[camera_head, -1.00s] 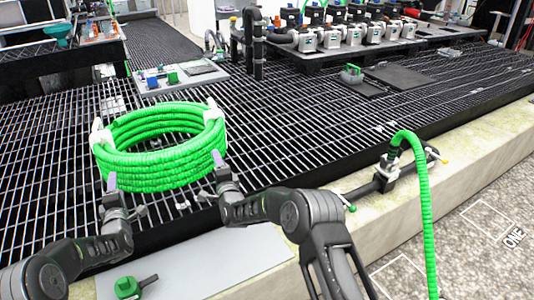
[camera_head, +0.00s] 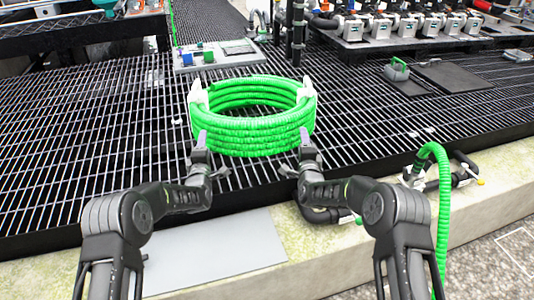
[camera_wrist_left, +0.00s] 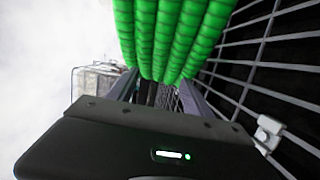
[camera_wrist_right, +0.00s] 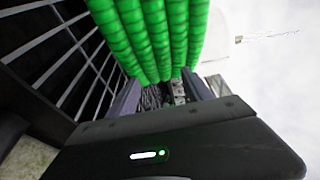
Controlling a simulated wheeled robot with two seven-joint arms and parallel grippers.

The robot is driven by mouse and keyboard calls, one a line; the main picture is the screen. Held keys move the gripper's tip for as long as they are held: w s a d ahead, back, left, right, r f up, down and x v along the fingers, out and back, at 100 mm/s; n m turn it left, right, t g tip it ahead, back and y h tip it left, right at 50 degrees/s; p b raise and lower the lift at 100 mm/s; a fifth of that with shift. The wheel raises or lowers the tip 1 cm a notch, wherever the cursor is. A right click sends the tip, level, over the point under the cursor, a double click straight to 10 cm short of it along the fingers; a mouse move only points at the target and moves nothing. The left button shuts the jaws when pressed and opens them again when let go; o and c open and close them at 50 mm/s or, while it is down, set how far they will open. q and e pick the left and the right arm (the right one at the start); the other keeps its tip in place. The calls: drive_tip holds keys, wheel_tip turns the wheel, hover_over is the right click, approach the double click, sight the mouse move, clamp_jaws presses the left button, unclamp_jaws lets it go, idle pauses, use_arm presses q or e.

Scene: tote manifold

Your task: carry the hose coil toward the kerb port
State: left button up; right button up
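The hose coil (camera_head: 255,137) is a stack of bright green ribbed loops with white clips on its left and right sides, upright over the black grating. My left gripper (camera_head: 200,143) is at its front left and my right gripper (camera_head: 306,140) at its front right. In the left wrist view the coil (camera_wrist_left: 160,40) runs between spread fingers; the right wrist view shows the coil (camera_wrist_right: 155,40) likewise. Any gap under the coil cannot be told. The black pipe fitting on the kerb, seemingly the kerb port (camera_head: 414,180), is to the right, with a green hose (camera_head: 443,215) arching beside it.
The pale kerb (camera_head: 330,255) runs along the grating's front edge, with a grey plate (camera_head: 215,248) at left. A small valve tray (camera_head: 225,57) lies behind the coil. A dark hatch (camera_head: 450,77) and a green-topped fitting (camera_head: 397,70) lie right. Grating between coil and hatch is clear.

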use_arm(q)
drive_tip(key=d, duration=0.2)
drive_tip(key=shift+s+d+h, duration=0.1)
drive_tip(key=shift+d+h, duration=0.25)
drive_tip(key=shift+h, duration=0.05)
use_arm(e)
drive_tip(key=a, duration=0.2)
drive_tip(key=shift+s+a+y, duration=0.15)
drive_tip(key=shift+a+y, duration=0.2)
drive_tip(key=shift+y, duration=0.05)
use_arm(q)
drive_tip(key=shift+a+r, duration=0.2)
drive_tip(key=shift+a, duration=2.65)
use_arm(e)
drive_tip(key=shift+d+r, duration=0.2)
drive_tip(key=shift+d, duration=2.6)
use_arm(q)
drive_tip(key=shift+o, duration=0.5)
use_arm(e)
drive_tip(key=shift+o, duration=0.5)
use_arm(q)
drive_tip(key=o, duration=0.4)
drive_tip(key=shift+a, duration=0.1)
use_arm(e)
drive_tip(key=o, duration=0.4)
drive_tip(key=shift+d, duration=0.1)
use_arm(q)
drive_tip(key=shift+s, duration=0.15)
drive_tip(key=s, duration=1.1)
drive_tip(key=shift+s, duration=0.35)
